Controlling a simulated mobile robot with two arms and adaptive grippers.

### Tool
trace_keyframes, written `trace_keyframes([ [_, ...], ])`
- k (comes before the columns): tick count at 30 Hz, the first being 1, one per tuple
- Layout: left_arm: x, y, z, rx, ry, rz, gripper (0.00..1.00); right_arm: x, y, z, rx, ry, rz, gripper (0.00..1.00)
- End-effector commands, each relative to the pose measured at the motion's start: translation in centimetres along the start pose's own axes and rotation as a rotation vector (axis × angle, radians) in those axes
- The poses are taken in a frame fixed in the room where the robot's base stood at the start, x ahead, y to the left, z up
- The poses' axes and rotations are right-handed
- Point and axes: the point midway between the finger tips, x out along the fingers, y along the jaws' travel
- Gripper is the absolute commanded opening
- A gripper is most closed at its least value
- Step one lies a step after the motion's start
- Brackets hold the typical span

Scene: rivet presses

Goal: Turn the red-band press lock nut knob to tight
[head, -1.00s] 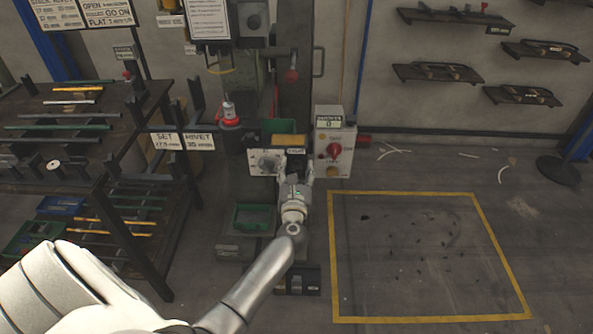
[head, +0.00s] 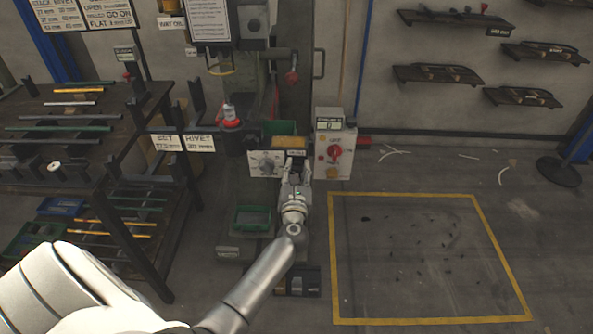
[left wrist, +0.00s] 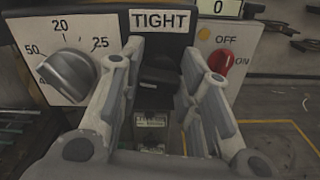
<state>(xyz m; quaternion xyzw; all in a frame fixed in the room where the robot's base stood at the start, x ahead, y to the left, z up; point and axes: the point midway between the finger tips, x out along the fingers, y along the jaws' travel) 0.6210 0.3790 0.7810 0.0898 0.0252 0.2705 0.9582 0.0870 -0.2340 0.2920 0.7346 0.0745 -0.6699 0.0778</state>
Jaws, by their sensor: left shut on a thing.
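The red-band press (head: 231,117) stands at the middle of the head view, with a white dial panel (head: 262,162) on its front. In the left wrist view, a dark lock nut knob (left wrist: 160,72) sits below a label reading TIGHT (left wrist: 160,21). My left gripper (head: 297,168) is at the press front, just right of the dial. Its fingers (left wrist: 160,75) stand on both sides of the knob and are shut on it. The knob's turn position cannot be read. In the head view the gripper mostly hides it. My right gripper is not in view.
A grey numbered dial (left wrist: 70,75) is left of the fingers. A switch box (head: 334,150) with a red OFF/ON switch (left wrist: 222,62) is close on the right. A green bin (head: 253,217) sits below. The yellow-outlined floor area (head: 430,319) at right is open.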

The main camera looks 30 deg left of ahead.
Motion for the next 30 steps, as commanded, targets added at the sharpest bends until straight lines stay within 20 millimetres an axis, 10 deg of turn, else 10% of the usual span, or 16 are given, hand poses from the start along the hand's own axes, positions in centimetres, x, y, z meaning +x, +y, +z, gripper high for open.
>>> trace_keyframes([
  [30, -0.1, -0.6, -0.1, 0.867, 0.003, -0.003, 0.08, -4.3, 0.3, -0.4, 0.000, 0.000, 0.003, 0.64],
])
